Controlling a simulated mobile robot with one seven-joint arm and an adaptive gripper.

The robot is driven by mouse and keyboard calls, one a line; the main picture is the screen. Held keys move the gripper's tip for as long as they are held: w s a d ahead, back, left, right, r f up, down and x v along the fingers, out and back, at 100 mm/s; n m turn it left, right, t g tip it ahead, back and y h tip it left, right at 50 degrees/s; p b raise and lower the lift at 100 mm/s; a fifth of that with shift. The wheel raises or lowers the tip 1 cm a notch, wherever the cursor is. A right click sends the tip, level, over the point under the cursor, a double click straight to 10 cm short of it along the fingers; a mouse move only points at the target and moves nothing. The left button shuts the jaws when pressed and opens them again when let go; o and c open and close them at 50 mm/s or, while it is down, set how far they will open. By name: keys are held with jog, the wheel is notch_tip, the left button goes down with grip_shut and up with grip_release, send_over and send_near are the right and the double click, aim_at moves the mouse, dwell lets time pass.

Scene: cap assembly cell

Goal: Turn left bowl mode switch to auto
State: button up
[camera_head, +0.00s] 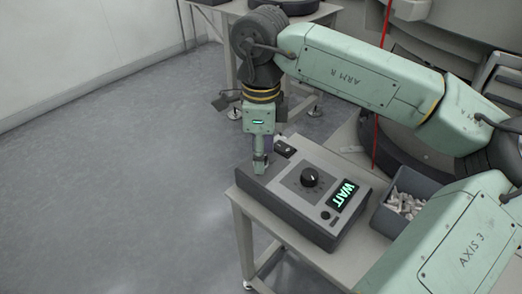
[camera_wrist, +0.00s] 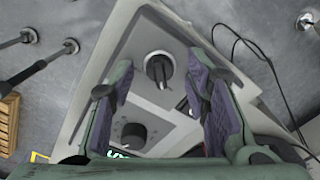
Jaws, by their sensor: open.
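A black rotary switch with a pale line on it (camera_wrist: 158,68) stands on the box's grey face in the wrist view, between my fingertips. It is likely the mode switch, but I can read no label or position. In the head view it is hidden by my gripper (camera_head: 260,163), which points down over the left end of the grey control box (camera_head: 282,212). My gripper is open, its purple-padded fingers on either side of the switch with visible gaps. Contact cannot be told.
The box has a larger black dial (camera_head: 311,177), a green "WAIT" display (camera_head: 342,194) and a button (camera_head: 325,214). A small dark unit (camera_head: 284,147) is by its back edge. A grey bin (camera_head: 405,201) of pale parts stands right. Open floor lies left.

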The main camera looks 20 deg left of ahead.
notch_tip(320, 180, up, 12)
dwell(0.4)
jog(key=shift+s+f, duration=0.1)
jog(key=shift+f, duration=0.05)
